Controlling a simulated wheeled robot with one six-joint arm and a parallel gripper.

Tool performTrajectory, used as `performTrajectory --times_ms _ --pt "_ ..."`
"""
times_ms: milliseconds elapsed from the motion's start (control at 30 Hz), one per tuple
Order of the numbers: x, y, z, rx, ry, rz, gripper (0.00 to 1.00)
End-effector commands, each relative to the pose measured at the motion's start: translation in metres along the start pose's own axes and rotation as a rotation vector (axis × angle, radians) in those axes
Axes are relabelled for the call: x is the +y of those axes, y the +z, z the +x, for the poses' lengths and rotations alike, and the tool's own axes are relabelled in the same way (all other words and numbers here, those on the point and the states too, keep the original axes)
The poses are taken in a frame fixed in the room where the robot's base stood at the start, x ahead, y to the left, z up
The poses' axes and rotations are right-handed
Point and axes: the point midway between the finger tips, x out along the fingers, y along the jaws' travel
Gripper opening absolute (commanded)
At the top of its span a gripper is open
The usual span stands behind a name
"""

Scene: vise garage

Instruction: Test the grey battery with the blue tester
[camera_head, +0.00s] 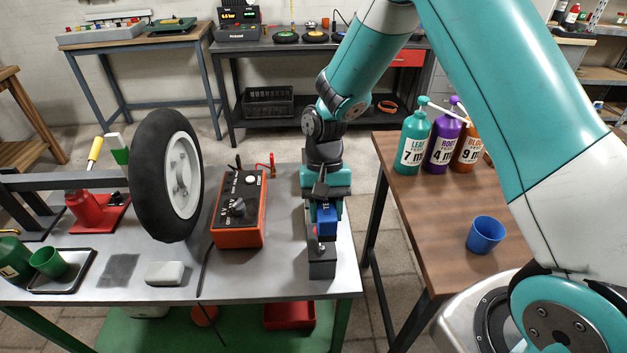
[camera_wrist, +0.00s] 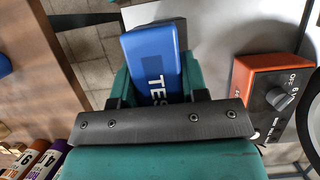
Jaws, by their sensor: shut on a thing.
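The blue tester (camera_head: 326,220) is held upright between the jaws of my gripper (camera_head: 325,197), which is shut on it. In the wrist view the blue tester (camera_wrist: 152,60) shows part of its white lettering beyond the dark bar of my gripper. The dark grey battery (camera_head: 321,264) stands near the front right of the grey metal table, right below the tester in the head view. A small red part shows between the tester and the battery. I cannot tell whether the tester touches the battery.
An orange-red box with a dial (camera_head: 238,214) stands just left of my gripper, and a wheel (camera_head: 166,176) left of that. A white block (camera_head: 165,273) lies near the front edge. The wooden table (camera_head: 455,205) at right holds several bottles and a blue cup (camera_head: 486,234).

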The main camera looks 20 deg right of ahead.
Motion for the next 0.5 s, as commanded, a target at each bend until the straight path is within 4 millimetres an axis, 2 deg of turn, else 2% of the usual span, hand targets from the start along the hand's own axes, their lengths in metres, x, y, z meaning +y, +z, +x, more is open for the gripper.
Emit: performTrajectory --times_ms 167,500 --pt "-0.003 0.003 -0.002 -0.004 -0.005 0.020 0.12" --pt "0.001 -0.009 0.023 -0.003 -0.008 0.024 0.12"
